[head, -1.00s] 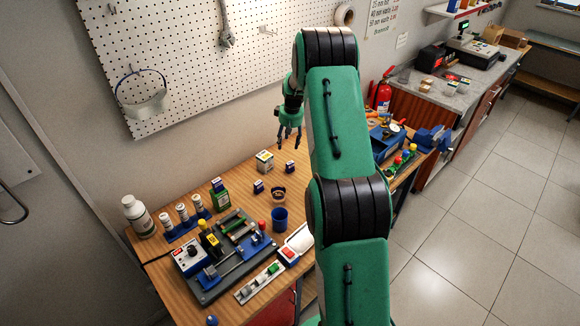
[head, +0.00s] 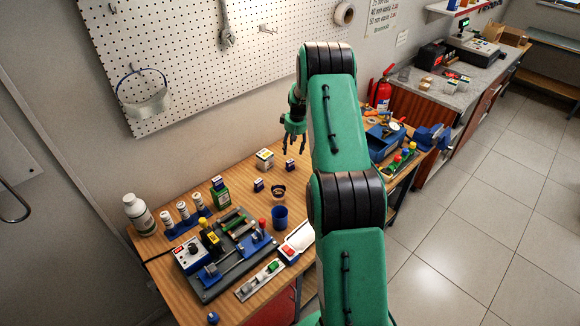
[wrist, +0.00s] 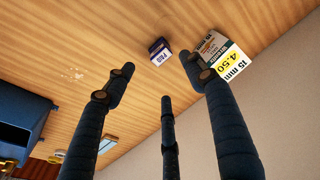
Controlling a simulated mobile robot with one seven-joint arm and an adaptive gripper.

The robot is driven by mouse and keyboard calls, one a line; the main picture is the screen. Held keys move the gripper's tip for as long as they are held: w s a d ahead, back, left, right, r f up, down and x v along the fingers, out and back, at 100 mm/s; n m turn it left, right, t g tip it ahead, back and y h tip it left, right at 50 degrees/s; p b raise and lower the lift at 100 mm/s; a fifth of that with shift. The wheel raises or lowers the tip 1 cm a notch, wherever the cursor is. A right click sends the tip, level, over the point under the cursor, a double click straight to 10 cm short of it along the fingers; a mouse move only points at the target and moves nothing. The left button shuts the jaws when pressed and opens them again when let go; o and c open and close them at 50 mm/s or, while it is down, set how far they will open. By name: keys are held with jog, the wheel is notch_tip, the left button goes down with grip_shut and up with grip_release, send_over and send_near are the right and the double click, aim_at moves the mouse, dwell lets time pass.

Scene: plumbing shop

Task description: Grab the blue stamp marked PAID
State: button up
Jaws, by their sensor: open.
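The blue stamp marked PAID (wrist: 159,50) is a small dark blue block with a white label in the wrist view, on the wooden bench. In the head view a small blue block right of the price-labelled box looks to be this stamp (head: 289,165). My gripper (head: 294,150) hangs over the bench just above it, fingers spread and empty. In the wrist view the fingers of my gripper (wrist: 161,76) point toward the stamp, which lies beyond the tips, apart from them.
A white and yellow box (wrist: 226,62) reading 15 mm 4.50 stands close beside the stamp; it also shows in the head view (head: 264,159). Another small blue block (head: 258,185) sits nearer the front. A blue toolbox (wrist: 22,118) stands leftward in the wrist view. The pegboard wall (head: 190,60) is behind.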

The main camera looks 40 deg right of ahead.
aim_at(290, 161)
jog(key=shift+w+f, duration=0.15)
jog(key=shift+f, duration=0.85)
jog(key=shift+w+f, duration=0.2)
jog(key=shift+f, duration=0.8)
jog(key=shift+w+f, duration=0.15)
jog(key=shift+f, duration=0.85)
jog(key=shift+f, duration=0.1)
jog(key=shift+w+f+p, duration=0.25)
jog(key=shift+f+p, duration=0.1)
jog(key=shift+f, duration=0.85)
jog(key=shift+w+f+p, duration=0.2)
jog(key=shift+f+p, duration=0.15)
jog(key=shift+f, duration=0.85)
grip_shut()
